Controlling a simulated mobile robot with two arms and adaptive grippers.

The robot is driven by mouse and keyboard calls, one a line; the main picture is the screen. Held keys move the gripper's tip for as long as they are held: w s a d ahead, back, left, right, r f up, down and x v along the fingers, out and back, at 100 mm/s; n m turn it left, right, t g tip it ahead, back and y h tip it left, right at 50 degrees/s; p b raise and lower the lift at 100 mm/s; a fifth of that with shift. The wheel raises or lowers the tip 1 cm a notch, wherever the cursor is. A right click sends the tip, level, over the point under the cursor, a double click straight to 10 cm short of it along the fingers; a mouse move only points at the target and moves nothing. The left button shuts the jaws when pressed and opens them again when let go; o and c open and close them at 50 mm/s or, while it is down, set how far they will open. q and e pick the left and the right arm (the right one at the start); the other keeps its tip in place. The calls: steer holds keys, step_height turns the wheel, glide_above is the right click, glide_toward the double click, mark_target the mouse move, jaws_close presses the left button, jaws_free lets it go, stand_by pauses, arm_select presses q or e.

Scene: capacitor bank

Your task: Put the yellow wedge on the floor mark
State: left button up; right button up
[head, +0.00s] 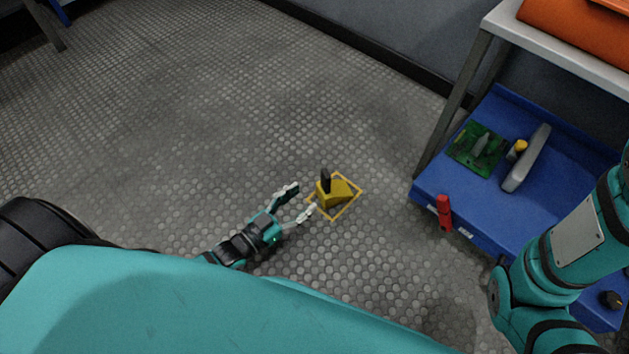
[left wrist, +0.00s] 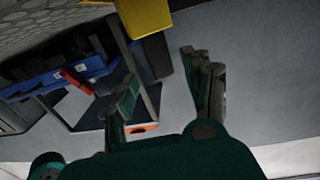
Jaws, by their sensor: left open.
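The yellow wedge (head: 335,194) rests on the floor inside the orange square outline of the floor mark (head: 349,204), with a dark upright piece at its left end. In the left wrist view the wedge (left wrist: 143,17) shows at the top edge, partly cut off. My left gripper (head: 304,198) is open, low over the floor just left of the wedge. Its fingertips point toward the wedge, and nothing is between them. In the left wrist view its two fingers are spread apart, below the wedge in the picture. My right gripper is out of view.
A blue shelf (head: 431,195) at the right holds a green circuit board (head: 474,150) and a grey bar (head: 527,158). A red object (head: 444,212) is at its front edge. An orange case (head: 580,28) lies on top. The floor to the left is clear.

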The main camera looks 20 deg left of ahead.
arm_select(q)
steer(key=shift+v, duration=0.85)
